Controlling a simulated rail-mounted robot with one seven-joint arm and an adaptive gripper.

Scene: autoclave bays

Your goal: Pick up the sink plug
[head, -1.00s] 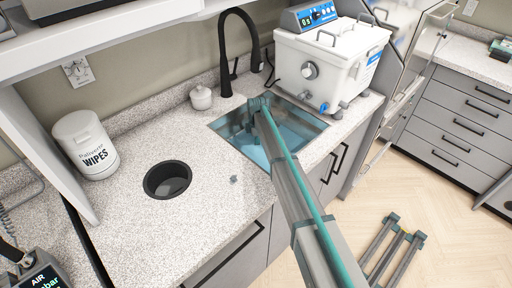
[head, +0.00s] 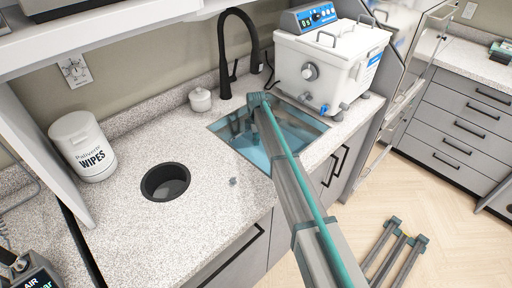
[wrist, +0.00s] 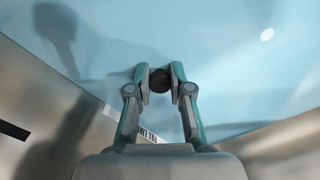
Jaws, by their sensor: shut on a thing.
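The sink (head: 222,127) is a steel basin with blue-tinted water, set in the speckled counter. My arm reaches down into it. In the wrist view my gripper (wrist: 160,78) is shut on a small dark round piece, the sink plug (wrist: 159,85), which sits between the two fingertips. Most of the plug is hidden by the fingers. The blue basin is behind it, and I cannot tell whether the plug touches the bottom. In the head view the plug cannot be made out.
A black faucet (head: 225,60) arches behind the sink. A black-rimmed round opening (head: 166,182), a small grey object (head: 233,181) and a wipes tub (head: 83,146) are further left.

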